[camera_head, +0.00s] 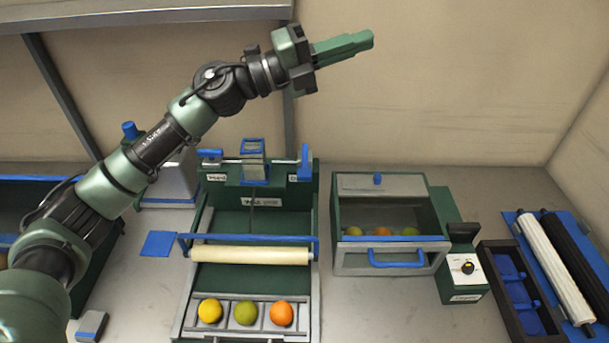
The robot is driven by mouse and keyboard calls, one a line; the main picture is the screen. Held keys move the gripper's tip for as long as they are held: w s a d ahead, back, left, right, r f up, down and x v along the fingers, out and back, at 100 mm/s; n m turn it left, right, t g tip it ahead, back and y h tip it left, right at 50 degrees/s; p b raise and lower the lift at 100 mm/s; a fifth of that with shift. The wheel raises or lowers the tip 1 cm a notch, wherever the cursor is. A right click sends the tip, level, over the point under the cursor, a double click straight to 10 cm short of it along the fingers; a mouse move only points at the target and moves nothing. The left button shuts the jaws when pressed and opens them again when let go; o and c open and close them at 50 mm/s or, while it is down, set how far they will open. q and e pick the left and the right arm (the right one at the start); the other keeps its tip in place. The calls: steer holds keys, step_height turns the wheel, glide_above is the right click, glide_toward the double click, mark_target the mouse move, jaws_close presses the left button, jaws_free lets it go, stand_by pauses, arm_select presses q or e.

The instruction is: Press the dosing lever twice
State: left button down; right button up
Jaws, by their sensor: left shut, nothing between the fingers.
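My left gripper (370,40) is raised high in front of the back wall, with its green fingers shut, empty and pointing right. It is well above the bench and touches nothing. A green sorting machine (250,220) stands in the middle of the bench. On its top is a metal rod with a blue handle at its right end (305,162) and a blue piece at its left end (210,154). A blue-framed holder (253,160) sits between them. I cannot tell for certain which part is the dosing lever. My right gripper is not in view.
A yellow (210,311), a green (246,313) and an orange fruit (282,313) lie in the machine's front tray. A drawer box (390,258) with fruit, a dial box (463,267), a dark tray (520,290) and two rollers (553,262) stand right. A blue pad (159,244) lies left.

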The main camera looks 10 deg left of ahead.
arm_select(q)
step_height(320, 180, down, 6)
steer(key=s+d+r+m+g+y, duration=0.1)
steer(key=s+d+m+g+y, duration=0.1)
steer(key=m+g, duration=0.1)
steer(key=n+t+y+b, duration=0.2)
steer(key=n+y+b, duration=0.1)
steer(key=y, duration=0.8)
glide_above(301, 173)
step_height(301, 173, down, 15)
steer(key=shift+f, duration=0.1)
steer(key=shift+f, duration=0.1)
step_height(301, 173, down, 8)
steer(key=b, duration=0.4)
steer(key=shift+b, duration=0.35)
steer(key=shift+f+b, duration=0.3)
steer(key=shift+f, duration=0.05)
